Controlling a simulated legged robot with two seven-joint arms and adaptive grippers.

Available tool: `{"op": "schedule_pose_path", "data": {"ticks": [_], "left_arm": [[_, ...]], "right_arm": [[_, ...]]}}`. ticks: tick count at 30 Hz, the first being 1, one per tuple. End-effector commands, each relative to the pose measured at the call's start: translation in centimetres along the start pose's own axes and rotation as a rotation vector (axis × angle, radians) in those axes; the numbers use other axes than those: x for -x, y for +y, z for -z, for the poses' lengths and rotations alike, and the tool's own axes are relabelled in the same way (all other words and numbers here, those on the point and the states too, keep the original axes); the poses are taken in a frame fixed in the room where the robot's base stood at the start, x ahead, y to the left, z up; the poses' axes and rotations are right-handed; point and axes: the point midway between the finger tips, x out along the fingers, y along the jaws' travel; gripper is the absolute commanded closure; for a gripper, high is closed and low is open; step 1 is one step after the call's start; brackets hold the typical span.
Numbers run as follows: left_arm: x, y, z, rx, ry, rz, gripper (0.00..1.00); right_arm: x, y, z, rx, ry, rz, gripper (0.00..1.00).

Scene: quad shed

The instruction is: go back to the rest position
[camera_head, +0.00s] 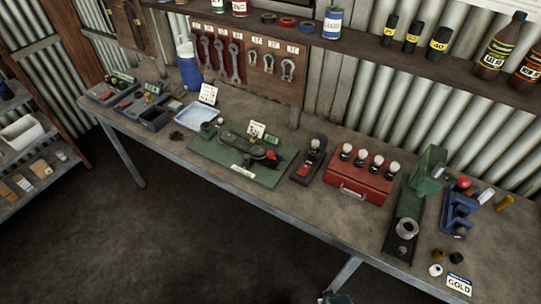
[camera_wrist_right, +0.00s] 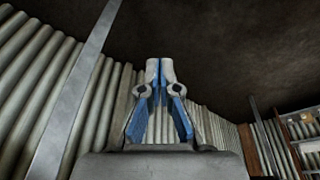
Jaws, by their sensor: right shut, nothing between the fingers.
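My right gripper (camera_wrist_right: 158,68) shows in the right wrist view, its two blue-padded fingers meeting at the tips. It is shut with nothing between the fingers. My left gripper is not in view. The long workbench (camera_head: 300,215) fills the middle of the head view, and neither arm shows over it.
The bench holds a green mat (camera_head: 215,150), a red box (camera_head: 357,182), a green press (camera_head: 408,215) and a blue rack (camera_head: 457,215). Above are a tool board (camera_head: 262,90) and a bottle shelf (camera_head: 350,45). Shelving (camera_head: 50,150) stands left. The floor (camera_head: 170,245) in front is clear.

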Motion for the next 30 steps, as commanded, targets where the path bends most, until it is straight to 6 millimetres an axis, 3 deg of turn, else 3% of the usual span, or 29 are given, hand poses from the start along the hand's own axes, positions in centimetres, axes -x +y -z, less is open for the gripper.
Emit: {"op": "schedule_pose_path", "data": {"ticks": [5, 7, 12, 15, 18, 22, 26, 30], "left_arm": [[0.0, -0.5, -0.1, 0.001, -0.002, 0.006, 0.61], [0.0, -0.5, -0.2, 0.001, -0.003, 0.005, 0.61], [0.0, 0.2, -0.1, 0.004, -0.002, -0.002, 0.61], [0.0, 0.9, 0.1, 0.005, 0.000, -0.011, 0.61], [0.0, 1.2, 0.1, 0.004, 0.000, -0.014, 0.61], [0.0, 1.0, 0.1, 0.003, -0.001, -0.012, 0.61], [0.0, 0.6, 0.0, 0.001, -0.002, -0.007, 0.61], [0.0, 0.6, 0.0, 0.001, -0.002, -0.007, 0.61]], "right_arm": [[-7.8, -0.3, -3.3, 0.005, -0.040, 0.008, 1.00], [-11.3, -0.4, -5.5, 0.008, -0.058, 0.011, 1.00], [-19.3, -1.0, -13.4, 0.019, -0.107, 0.014, 1.00], [-22.2, -1.2, -18.5, 0.026, -0.132, 0.017, 1.00], [-23.7, -1.3, -22.9, 0.031, -0.152, 0.018, 1.00], [-24.3, -1.3, -26.7, 0.035, -0.167, 0.019, 1.00], [-24.4, -1.2, -28.3, 0.038, -0.172, 0.020, 1.00], [-24.4, -1.2, -28.3, 0.038, -0.172, 0.020, 1.00]]}}
